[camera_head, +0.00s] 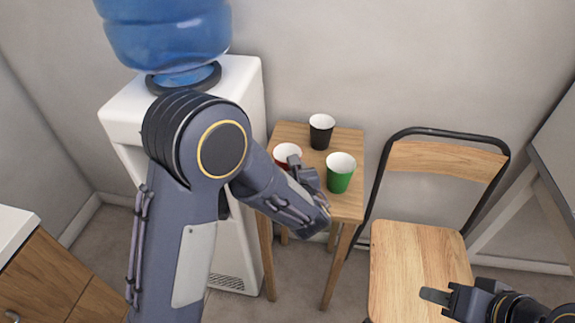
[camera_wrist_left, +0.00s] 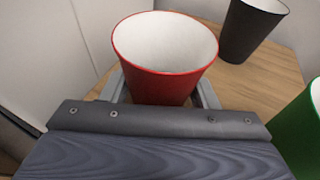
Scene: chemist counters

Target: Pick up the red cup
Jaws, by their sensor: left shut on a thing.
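The red cup (camera_head: 286,153) has a white inside and stands upright at the left of a small wooden table (camera_head: 345,207). In the head view my left arm hides much of it. In the left wrist view the red cup (camera_wrist_left: 165,62) sits between the two fingers of my left gripper (camera_wrist_left: 163,88), which is shut on it. In the head view my left gripper (camera_head: 292,164) is at the cup. Whether the cup's base touches the table is hidden. My right gripper (camera_head: 440,296) is in front of the chair seat at the lower right; its finger gap cannot be made out.
A black cup (camera_head: 320,132) stands behind on the table, and a green cup (camera_head: 340,173) stands to the right, close to my left wrist. A water dispenser (camera_head: 245,90) is to the left of the table. A folding chair (camera_head: 415,255) is to the right.

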